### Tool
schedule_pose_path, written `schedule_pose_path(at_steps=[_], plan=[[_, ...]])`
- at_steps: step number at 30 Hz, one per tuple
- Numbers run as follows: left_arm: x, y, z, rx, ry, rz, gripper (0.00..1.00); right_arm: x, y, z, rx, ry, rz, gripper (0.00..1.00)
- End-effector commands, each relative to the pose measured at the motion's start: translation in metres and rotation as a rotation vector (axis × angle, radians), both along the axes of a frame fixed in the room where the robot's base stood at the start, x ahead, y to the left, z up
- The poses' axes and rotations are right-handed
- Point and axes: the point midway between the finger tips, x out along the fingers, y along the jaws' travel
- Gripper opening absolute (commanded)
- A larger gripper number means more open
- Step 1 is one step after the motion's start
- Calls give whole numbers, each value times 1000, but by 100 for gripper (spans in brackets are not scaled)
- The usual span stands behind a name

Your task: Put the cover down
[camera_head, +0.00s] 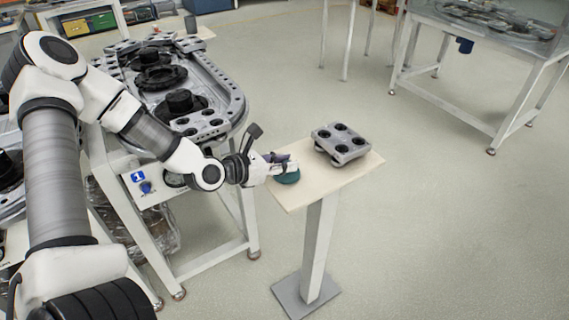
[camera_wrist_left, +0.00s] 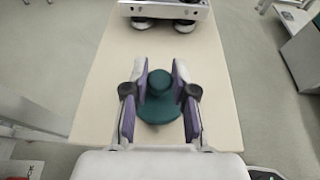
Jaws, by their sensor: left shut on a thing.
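My left gripper (camera_head: 284,166) reaches in from the left over the near left end of a pale stand top (camera_head: 318,186). It is shut on the knob of a round dark green cover (camera_head: 288,178). In the left wrist view the two purple-lined fingers of the left gripper (camera_wrist_left: 160,84) sit on either side of the knob of the green cover (camera_wrist_left: 159,108). The cover is level and at the stand top; I cannot tell whether it touches the surface. My right gripper is not in view.
A grey metal block with several black round parts (camera_head: 342,143) sits on the far part of the stand top. A ring track table (camera_head: 240,98) with dark round parts stands at left. Another table (camera_head: 480,32) stands at upper right. Open floor lies right of the stand.

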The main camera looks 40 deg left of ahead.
Motion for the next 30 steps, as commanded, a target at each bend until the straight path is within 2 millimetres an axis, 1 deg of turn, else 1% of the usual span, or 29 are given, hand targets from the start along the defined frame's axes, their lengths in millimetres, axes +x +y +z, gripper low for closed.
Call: schedule_pose_path(at_steps=[5,6,7,8,16,20,23,27,30], plan=[[0,0,-4,0,-1,0,0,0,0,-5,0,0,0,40],[0,0,-3,0,-1,0,33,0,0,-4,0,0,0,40],[0,0,-2,0,0,0,44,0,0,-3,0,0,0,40],[0,0,-2,0,0,0,51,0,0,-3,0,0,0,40],[0,0,-2,0,0,0,51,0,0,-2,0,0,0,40],[-2,1,3,-2,0,3,51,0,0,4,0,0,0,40],[-10,6,8,-5,2,9,51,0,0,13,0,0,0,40],[-26,10,17,-10,0,6,51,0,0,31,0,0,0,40],[-38,17,27,-9,2,9,51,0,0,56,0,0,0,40]])
